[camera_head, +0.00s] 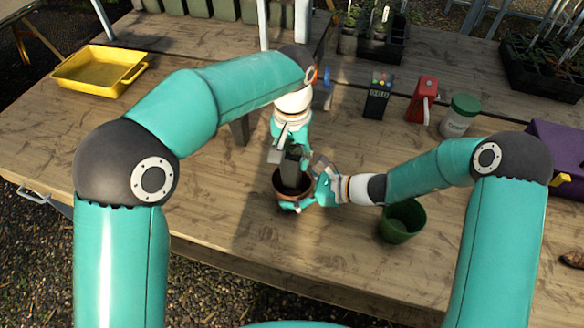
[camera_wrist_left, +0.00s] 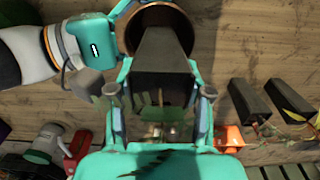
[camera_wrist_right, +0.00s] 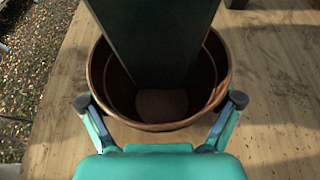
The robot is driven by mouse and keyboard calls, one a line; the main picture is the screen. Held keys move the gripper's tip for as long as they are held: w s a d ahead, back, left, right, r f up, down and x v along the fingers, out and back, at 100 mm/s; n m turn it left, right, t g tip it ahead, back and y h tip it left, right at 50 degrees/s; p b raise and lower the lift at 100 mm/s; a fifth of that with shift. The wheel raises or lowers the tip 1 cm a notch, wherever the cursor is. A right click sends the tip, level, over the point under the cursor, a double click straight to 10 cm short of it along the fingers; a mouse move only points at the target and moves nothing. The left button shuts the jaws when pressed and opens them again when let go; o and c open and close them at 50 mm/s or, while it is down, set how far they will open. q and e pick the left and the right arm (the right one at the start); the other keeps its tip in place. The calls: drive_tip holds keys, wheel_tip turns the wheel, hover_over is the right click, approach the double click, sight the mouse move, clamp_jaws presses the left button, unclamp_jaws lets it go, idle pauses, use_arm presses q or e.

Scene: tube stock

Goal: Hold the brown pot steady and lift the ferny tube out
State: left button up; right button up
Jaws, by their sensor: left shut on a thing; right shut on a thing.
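The brown pot (camera_head: 281,203) stands on the wooden bench in front of me. My right gripper (camera_head: 307,194) is shut on its rim; the right wrist view shows the pot (camera_wrist_right: 222,92) between the fingers. A dark square tube (camera_head: 291,170) stands in the pot, its lower end inside the mouth. My left gripper (camera_wrist_left: 159,92) is shut on the upper part of the tube (camera_wrist_left: 162,50). The right wrist view shows the tube (camera_wrist_right: 155,40) over a brown patch on the pot's floor.
A green pot (camera_head: 402,222) stands close by my right forearm. Behind are a dark box with coloured buttons (camera_head: 377,97), a red device (camera_head: 421,100) and a green-lidded jar (camera_head: 459,118). A yellow tray (camera_head: 98,58) sits far left.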

use_arm(q)
drive_tip(key=shift+r, duration=1.35)
use_arm(e)
drive_tip(key=o, duration=0.8)
drive_tip(key=shift+o, duration=0.2)
